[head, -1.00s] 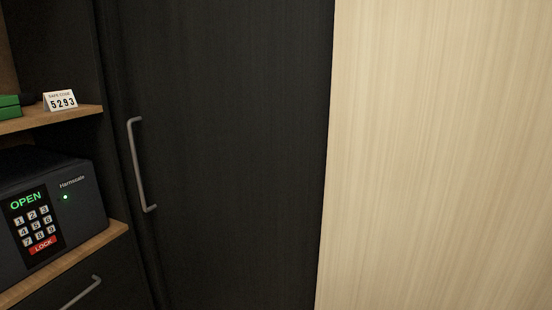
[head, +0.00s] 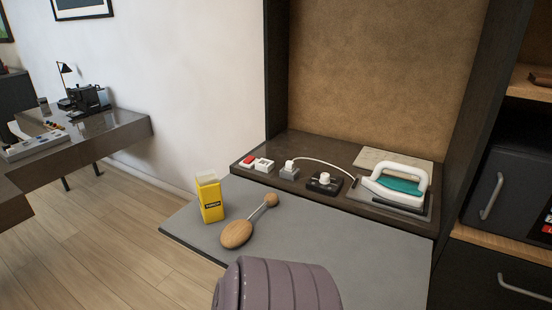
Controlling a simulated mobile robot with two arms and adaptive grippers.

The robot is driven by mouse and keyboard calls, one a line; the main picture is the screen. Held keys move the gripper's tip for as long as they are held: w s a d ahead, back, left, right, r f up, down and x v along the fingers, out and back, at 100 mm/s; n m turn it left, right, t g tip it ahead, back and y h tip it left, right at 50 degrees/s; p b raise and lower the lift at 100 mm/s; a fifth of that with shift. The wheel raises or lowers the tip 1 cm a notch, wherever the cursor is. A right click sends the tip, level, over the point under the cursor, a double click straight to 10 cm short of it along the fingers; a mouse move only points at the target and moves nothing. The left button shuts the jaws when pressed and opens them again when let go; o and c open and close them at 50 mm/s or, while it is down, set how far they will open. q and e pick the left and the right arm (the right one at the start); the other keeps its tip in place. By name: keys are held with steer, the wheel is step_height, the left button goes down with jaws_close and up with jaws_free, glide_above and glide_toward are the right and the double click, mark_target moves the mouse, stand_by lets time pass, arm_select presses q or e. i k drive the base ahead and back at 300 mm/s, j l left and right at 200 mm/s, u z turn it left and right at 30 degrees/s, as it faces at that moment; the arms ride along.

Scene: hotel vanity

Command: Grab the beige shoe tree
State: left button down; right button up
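The beige shoe tree (head: 238,233) lies on the grey fold-down surface (head: 330,260) in the head view. It has a rounded wooden end toward the front left, a thin metal rod, and a small wooden knob at the back right. It lies flat, and nothing holds it. Neither of my grippers is in view, so I cannot see their state.
A yellow box (head: 210,200) stands just left of the shoe tree. An iron (head: 395,187) and switches and sockets (head: 265,165) sit behind. A ribbed mauve object (head: 275,288) rises at the bottom in front. A safe (head: 497,190) is at right.

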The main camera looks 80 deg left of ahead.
mark_target(235, 235)
steer(key=u, duration=0.45)
steer(key=j+u, duration=0.1)
steer(key=u, duration=0.85)
steer(key=j+u, duration=0.1)
steer(key=u, duration=0.85)
steer(key=i+u, duration=0.1)
steer(key=u, duration=0.35)
